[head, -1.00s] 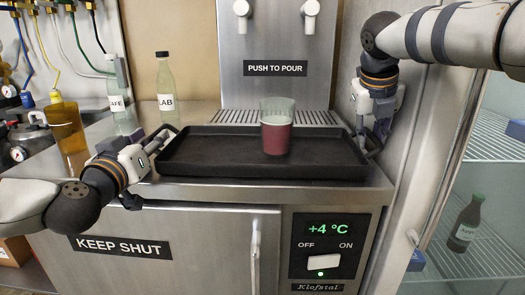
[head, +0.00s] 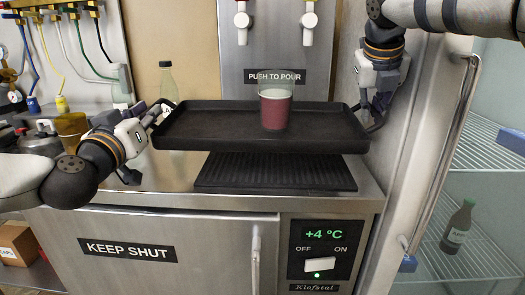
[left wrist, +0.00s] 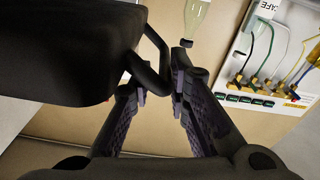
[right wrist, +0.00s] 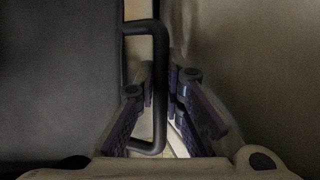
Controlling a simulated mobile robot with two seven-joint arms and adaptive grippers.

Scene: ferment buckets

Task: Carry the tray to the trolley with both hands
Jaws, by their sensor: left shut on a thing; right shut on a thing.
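The black tray (head: 200,132) is held level above the counter, with a clear gap under it. A dark red cup with a pale, see-through upper part (head: 275,112) stands upright on it. My left gripper (head: 156,113) is shut on the tray's left handle, which also shows in the left wrist view (left wrist: 155,50). My right gripper (head: 372,116) is shut on the right handle, seen between the fingers in the right wrist view (right wrist: 160,90). No trolley is in view.
A dark ribbed mat or grille (head: 275,173) lies on the steel counter under the tray. The dispenser with two taps (head: 275,50) stands behind. A bottle (head: 167,82) and an amber jug (head: 72,128) stand at left. A glass-door fridge (head: 470,180) is at right.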

